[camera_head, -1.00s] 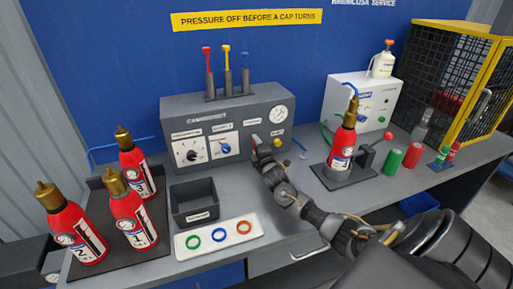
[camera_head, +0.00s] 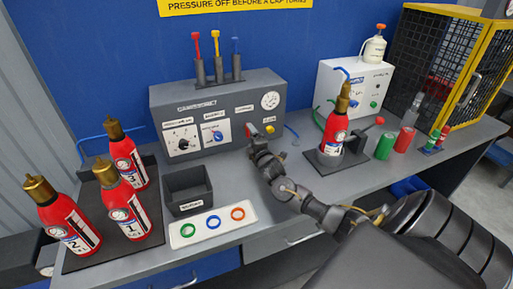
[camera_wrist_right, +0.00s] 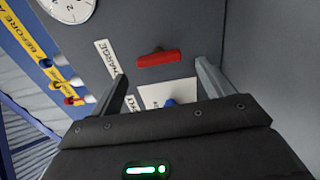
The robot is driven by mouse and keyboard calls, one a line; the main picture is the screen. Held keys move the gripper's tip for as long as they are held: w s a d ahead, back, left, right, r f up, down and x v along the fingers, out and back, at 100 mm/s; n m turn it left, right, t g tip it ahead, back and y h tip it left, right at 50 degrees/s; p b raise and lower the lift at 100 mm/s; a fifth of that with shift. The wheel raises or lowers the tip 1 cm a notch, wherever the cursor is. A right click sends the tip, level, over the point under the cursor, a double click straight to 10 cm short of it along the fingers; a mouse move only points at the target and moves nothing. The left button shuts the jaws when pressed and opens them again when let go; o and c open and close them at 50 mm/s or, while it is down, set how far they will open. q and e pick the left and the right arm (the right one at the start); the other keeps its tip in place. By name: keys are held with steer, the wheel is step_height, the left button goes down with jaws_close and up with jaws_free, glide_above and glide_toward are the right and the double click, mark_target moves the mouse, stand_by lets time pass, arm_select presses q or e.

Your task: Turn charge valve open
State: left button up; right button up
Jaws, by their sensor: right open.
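The charge valve's red bar handle (camera_wrist_right: 162,59) shows in the right wrist view, beside a white CHARGE label (camera_wrist_right: 109,58) on the grey panel. It lies crosswise between and just beyond the fingertips of my right gripper (camera_wrist_right: 161,72). The two fingers are spread apart with nothing held between them. In the head view, my right gripper (camera_head: 254,139) is at the right front of the grey charge cabinet (camera_head: 215,91) and partly covers the valve. Whether a fingertip touches the handle cannot be told. My left gripper is not in view.
A yellow button (camera_head: 270,129) and a round gauge (camera_head: 271,100) are close to the gripper. A blue knob (camera_wrist_right: 170,102) is near the fingers. Extinguisher 4 (camera_head: 334,136) stands right of my arm. A dark bin (camera_head: 188,186) and a ring tray (camera_head: 176,238) lie left.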

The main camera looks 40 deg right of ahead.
steer(key=b+v, duration=0.1)
steer(key=v, duration=0.6)
steer(key=shift+s, duration=0.35)
steer(key=shift+a, duration=0.1)
